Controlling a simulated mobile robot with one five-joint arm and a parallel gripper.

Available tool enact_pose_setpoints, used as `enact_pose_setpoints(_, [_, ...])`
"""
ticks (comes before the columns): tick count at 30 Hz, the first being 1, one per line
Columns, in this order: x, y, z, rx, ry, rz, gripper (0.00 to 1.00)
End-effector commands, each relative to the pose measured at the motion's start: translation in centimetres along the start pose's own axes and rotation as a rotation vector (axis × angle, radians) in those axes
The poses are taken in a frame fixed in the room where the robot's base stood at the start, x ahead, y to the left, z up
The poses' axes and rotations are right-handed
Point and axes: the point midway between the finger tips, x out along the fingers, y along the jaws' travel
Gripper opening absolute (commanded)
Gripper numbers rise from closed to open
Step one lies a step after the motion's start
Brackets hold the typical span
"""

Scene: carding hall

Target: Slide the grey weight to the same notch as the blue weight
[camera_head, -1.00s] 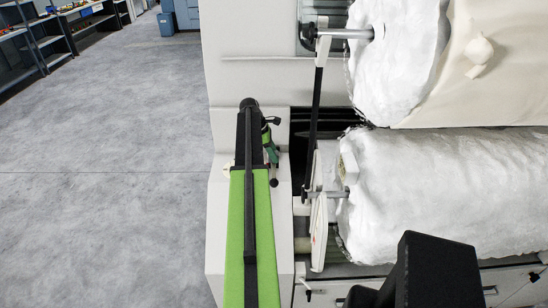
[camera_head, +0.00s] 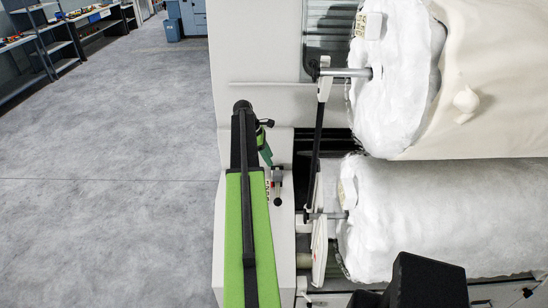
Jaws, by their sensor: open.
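I cannot make out a blue weight or a grey weight in the head view, nor any notches. My gripper (camera_head: 266,157) is at the far end of my green arm, a small green and dark shape partly hidden by the arm. It is open, and I see nothing held in it. It is over the pale left side of the machine (camera_head: 234,200). Close by there are a small dark knob (camera_head: 277,176) and a narrow marked strip with red on it. What lies under my arm is hidden.
Two large white fibre rolls (camera_head: 430,215) lie to the right, with grey rods (camera_head: 345,72) at their left ends. A long dark bar (camera_head: 317,145) stands between my gripper and the rolls. Open grey floor (camera_head: 110,190) is at the left, with shelves (camera_head: 45,50) behind.

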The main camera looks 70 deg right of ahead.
Motion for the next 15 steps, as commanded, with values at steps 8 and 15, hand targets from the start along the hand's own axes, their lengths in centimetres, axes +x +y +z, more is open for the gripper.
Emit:
enact_pose_setpoints(8, [-6.6,0.0,0.3,-0.001,0.000,0.001,0.44])
enact_pose_setpoints(15, [-6.7,0.0,0.0,0.000,0.000,0.000,0.44])
